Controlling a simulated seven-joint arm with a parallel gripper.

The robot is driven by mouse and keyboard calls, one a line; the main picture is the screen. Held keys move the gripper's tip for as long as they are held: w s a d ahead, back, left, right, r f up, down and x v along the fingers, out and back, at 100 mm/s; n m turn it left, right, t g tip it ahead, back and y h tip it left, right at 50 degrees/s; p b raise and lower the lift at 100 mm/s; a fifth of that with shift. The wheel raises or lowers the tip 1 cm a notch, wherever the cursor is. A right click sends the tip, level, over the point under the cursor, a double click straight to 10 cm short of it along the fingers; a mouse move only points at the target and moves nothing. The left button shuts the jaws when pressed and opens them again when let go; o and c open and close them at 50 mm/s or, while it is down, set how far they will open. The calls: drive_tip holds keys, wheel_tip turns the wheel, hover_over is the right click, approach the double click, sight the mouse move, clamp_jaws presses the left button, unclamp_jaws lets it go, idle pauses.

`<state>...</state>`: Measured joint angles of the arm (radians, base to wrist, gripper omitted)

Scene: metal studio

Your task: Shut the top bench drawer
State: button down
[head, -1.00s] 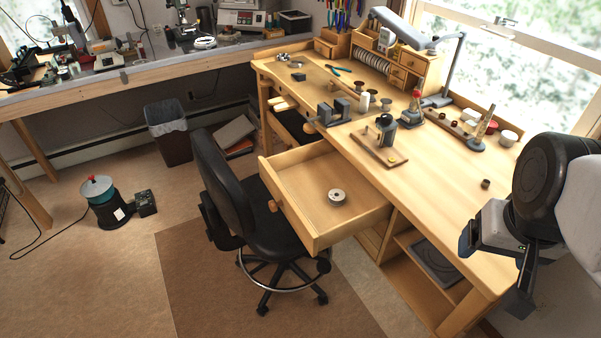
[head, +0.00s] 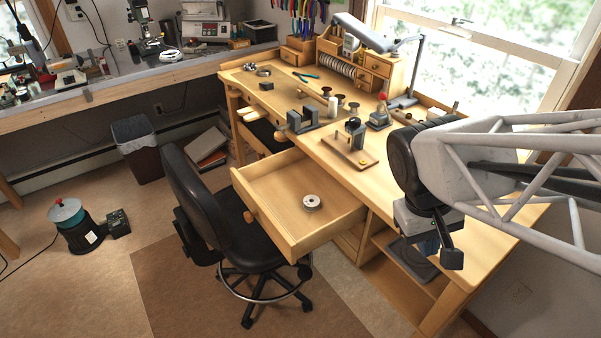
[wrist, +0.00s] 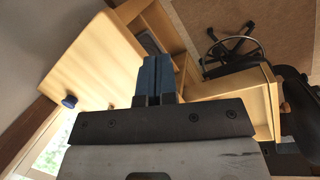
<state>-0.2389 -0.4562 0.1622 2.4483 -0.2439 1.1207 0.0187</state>
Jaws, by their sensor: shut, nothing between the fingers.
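The top bench drawer (head: 285,196) is pulled far out from the wooden workbench (head: 330,120), in the head view. It has a round wooden knob (head: 249,217) on its front, and a small metal ring-shaped spool (head: 312,202) lies inside it. In the wrist view the drawer's side (wrist: 232,112) shows right of the fingers. My gripper (wrist: 158,78) has its blue fingers shut together and empty. In the head view my gripper is to the right of the drawer, apart from it, over the bench's right front; its fingertips are mostly hidden there.
A black wheeled chair (head: 235,220) stands close to the left of the drawer. Tools stand on the bench top, among them a small vise (head: 303,119) and a wooden board (head: 349,153) with a dark jar. An open shelf (head: 400,280) is below the bench top.

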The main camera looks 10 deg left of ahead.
drive_tip(key=w+a+f+n+g+h, duration=0.1)
drive_tip(key=w+a+f+n+h, duration=0.2)
drive_tip(key=a+f+n+h, duration=0.35)
drive_tip(key=n+t+h, duration=0.4)
drive_tip(key=n+t, duration=1.1)
drive_tip(key=n, duration=0.2)
approach(284, 247)
drive_tip(key=v, duration=0.7)
drive_tip(key=shift+w+d+r+m+y, duration=0.15)
drive_tip(key=shift+r+m+y, duration=0.1)
drive_tip(key=shift+r, duration=0.3)
drive_tip(key=shift+w, duration=0.1)
drive_tip(key=shift+f+x, duration=0.1)
drive_tip(key=shift+x, duration=3.4)
drive_tip(key=shift+f+x, duration=0.15)
drive_tip(key=shift+x, duration=3.3)
drive_tip(key=shift+d, duration=0.25)
